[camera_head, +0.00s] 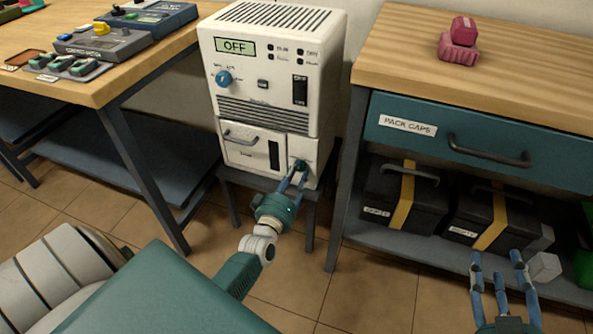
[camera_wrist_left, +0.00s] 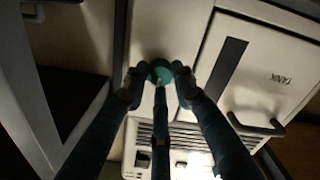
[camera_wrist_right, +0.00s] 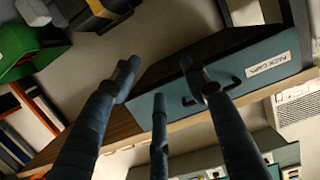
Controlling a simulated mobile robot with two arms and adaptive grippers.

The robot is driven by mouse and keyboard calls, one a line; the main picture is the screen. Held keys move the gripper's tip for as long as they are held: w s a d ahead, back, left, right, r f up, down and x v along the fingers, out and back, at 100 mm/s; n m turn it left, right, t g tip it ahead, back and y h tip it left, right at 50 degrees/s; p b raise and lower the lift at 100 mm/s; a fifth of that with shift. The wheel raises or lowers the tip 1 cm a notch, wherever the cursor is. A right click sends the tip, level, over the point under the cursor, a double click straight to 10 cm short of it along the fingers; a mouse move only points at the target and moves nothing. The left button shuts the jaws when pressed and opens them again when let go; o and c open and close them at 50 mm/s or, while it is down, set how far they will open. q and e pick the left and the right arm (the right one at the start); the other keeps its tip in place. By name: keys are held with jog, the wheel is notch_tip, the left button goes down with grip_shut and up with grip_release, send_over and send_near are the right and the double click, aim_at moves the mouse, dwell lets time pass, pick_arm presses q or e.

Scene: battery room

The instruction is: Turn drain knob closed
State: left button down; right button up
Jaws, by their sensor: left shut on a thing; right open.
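The drain knob (camera_wrist_left: 160,70) is a small round teal knob on the lower front of the white dehumidifier-like unit (camera_head: 275,70), to the right of its tank door. My left gripper (camera_head: 299,165) is at the knob in the head view, its fingers closed around it. In the left wrist view the fingers (camera_wrist_left: 158,84) sit on both sides of the knob, which is partly hidden by them. My right gripper (camera_head: 497,262) is open and empty, in front of the right bench's lower shelf. It also shows in the right wrist view (camera_wrist_right: 160,85).
The unit's display (camera_head: 235,47) reads OFF, with a blue dial (camera_head: 223,78) below. The tank door (camera_head: 253,147) looks shut. A wooden bench with a PACK CAPS drawer (camera_head: 460,130) stands right, black cases (camera_head: 400,195) below. Another bench (camera_head: 110,80) stands left.

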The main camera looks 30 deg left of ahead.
pick_arm(q)
jog(key=shift+f+n, duration=0.1)
jog(key=shift+n, duration=3.4)
jog(key=shift+d+n, duration=0.1)
jog(key=shift+n, duration=1.2)
pick_arm(e)
jog(key=shift+f, duration=0.1)
pick_arm(q)
jog(key=c, duration=1.4)
grip_release()
